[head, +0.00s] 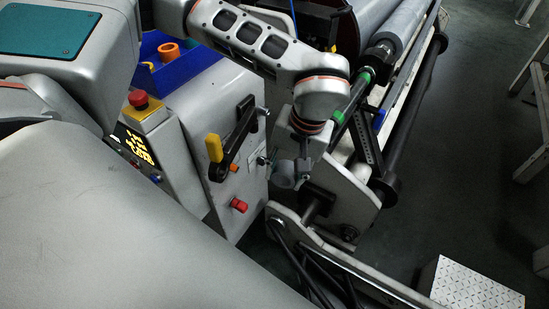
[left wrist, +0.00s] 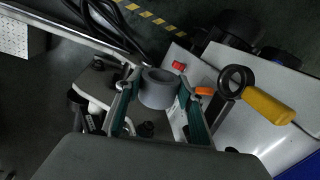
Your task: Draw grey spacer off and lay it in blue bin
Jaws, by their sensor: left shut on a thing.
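The grey spacer (head: 284,177), a short hollow ring, is between the fingers of my left gripper (head: 302,167). In the left wrist view the spacer (left wrist: 160,90) sits between both fingers of the left gripper (left wrist: 158,92), its open bore showing. The gripper is shut on it. I see no shaft through the bore; part of the ring's side is hidden by the fingers. The right gripper is not in view.
A yellow-handled crank (head: 215,148) and a red knob (head: 238,205) stick out of the cabinet face beside the gripper. A dark shaft stub (head: 318,203) and a pale frame plate (head: 350,195) lie below right. Open floor is at the right.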

